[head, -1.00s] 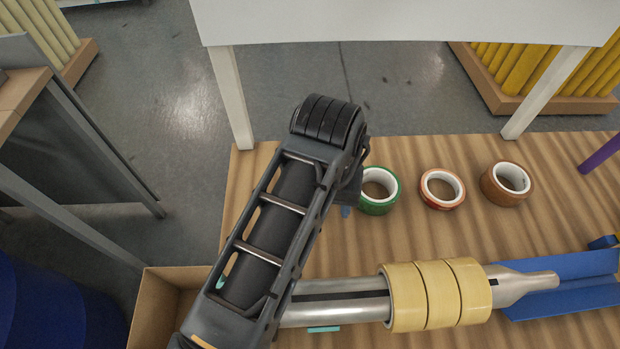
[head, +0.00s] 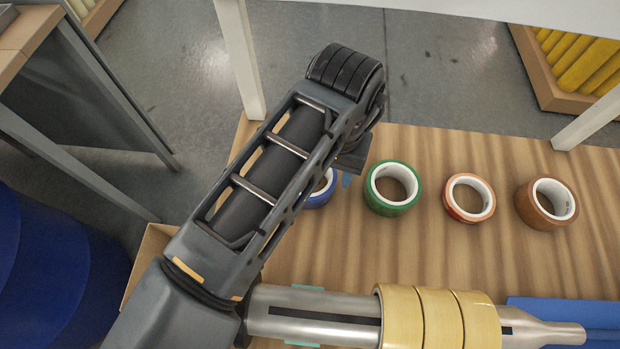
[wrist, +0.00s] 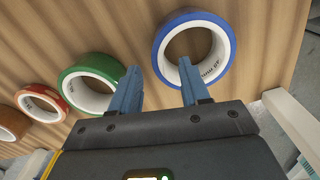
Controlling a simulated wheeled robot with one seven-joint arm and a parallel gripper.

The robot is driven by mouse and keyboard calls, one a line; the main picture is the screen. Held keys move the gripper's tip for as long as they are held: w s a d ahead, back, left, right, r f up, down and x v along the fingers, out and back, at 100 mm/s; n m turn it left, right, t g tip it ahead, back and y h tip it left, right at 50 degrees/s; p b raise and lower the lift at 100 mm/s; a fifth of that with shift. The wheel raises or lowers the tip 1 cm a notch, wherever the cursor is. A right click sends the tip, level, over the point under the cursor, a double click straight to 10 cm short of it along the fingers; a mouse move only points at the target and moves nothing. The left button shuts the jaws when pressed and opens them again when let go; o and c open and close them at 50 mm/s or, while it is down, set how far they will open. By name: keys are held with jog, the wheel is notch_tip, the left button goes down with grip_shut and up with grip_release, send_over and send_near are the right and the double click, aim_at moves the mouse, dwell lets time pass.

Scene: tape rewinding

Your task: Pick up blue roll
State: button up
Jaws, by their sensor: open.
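The blue roll (wrist: 220,77) lies flat on the wooden table in the wrist view, with its white core and hole showing. In the head view the blue roll (head: 323,192) is mostly hidden behind my arm. My gripper (wrist: 157,78) is open, with two blue fingers pointing toward the roll. One fingertip appears over the roll's hole and the other just outside its left rim, between it and the green roll. Nothing is between the fingers that I can make out as held. I cannot tell the height of the fingers above the table.
A green roll (head: 372,197), an orange-red roll (head: 455,205) and a brown roll (head: 531,206) lie in a row to the right. A metal spindle (head: 310,312) with several yellow rolls (head: 435,318) runs along the front. White table legs stand behind.

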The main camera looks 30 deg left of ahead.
aim_at(332, 181)
notch_tip(332, 181, down, 5)
jog(key=b, duration=0.5)
jog(key=shift+w+d, duration=0.1)
jog(key=shift+w, duration=0.05)
jog(key=shift+r, duration=0.1)
grip_shut()
